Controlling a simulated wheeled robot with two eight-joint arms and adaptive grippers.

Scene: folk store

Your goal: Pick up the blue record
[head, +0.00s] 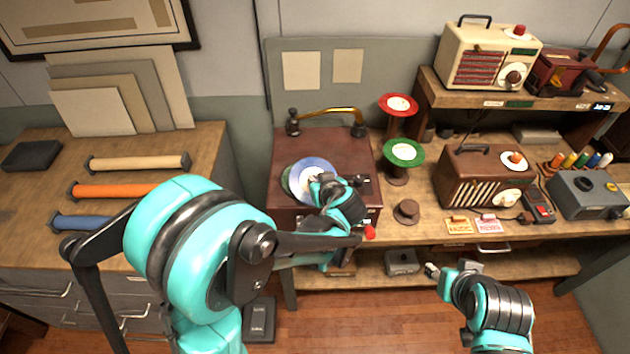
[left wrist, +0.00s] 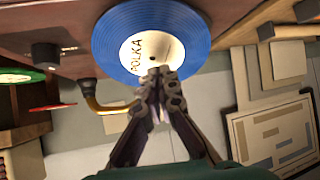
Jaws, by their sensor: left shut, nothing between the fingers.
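The blue record (head: 309,166) lies on the wooden record player (head: 290,145) in the head view, with a greenish edge showing beside it at its left. In the left wrist view the blue record (left wrist: 190,20) fills the upper middle, with a pale label reading "POLKA". My left gripper (head: 326,184) is over the record's right part. Its shut fingers (left wrist: 158,75) overlap the label's edge in the left wrist view, with nothing between them. Whether they touch the record I cannot tell.
A brass tone arm (head: 330,111) stands behind the record. A red record (head: 398,100) and a green record (head: 404,148) rest on stands to the right. A brown hat-like item (head: 406,211) and a wooden radio (head: 485,178) are further right.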

